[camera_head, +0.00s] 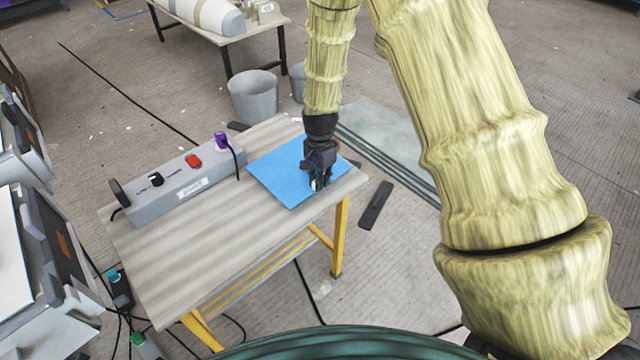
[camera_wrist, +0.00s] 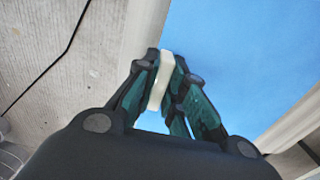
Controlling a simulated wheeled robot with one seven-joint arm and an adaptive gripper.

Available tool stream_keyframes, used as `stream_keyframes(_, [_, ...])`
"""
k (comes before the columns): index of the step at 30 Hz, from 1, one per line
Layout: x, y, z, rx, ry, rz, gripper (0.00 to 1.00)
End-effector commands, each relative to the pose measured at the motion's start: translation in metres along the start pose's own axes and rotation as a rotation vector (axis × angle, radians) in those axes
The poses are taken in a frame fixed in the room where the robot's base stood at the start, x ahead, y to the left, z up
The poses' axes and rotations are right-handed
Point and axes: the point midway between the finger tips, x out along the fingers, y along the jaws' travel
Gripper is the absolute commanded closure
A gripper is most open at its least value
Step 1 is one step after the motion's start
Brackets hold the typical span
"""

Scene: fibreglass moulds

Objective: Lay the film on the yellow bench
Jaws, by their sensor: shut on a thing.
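My gripper (camera_head: 318,182) points down over the right end of the yellow-legged bench (camera_head: 170,265), above a flat blue sheet (camera_head: 275,170). In the wrist view my gripper (camera_wrist: 162,82) is shut on a small white piece (camera_wrist: 161,80), held upright between the fingertips. Only a little of this piece shows in the head view, low at the fingers. I cannot tell whether it touches the blue sheet, which also fills much of the wrist view (camera_wrist: 240,60). I cannot tell for sure whether the white piece or the blue sheet is the film.
A grey switch box (camera_head: 185,185) with red and purple parts stands along the bench's back left. The front left of the benchtop is clear. A grey bucket (camera_head: 253,98) stands behind. A dark bar (camera_head: 376,205) and a pale panel (camera_head: 385,140) lie on the floor at right.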

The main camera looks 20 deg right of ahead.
Motion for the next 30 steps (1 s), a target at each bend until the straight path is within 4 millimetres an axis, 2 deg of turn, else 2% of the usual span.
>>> stream_keyframes(7, [0.024,0.001,0.000,0.001,-0.001,0.001,1.00])
stream_keyframes(18, [0.029,0.001,0.000,0.001,0.000,0.000,1.00])
stream_keyframes(19, [0.028,0.001,0.000,0.001,0.000,0.000,0.82])
stream_keyframes(21, [0.028,0.001,0.000,0.001,0.000,0.000,0.70])
stream_keyframes(22, [0.028,0.001,0.000,0.001,0.000,0.000,0.66])
stream_keyframes(30, [0.028,0.001,0.000,0.000,0.000,0.000,0.66])
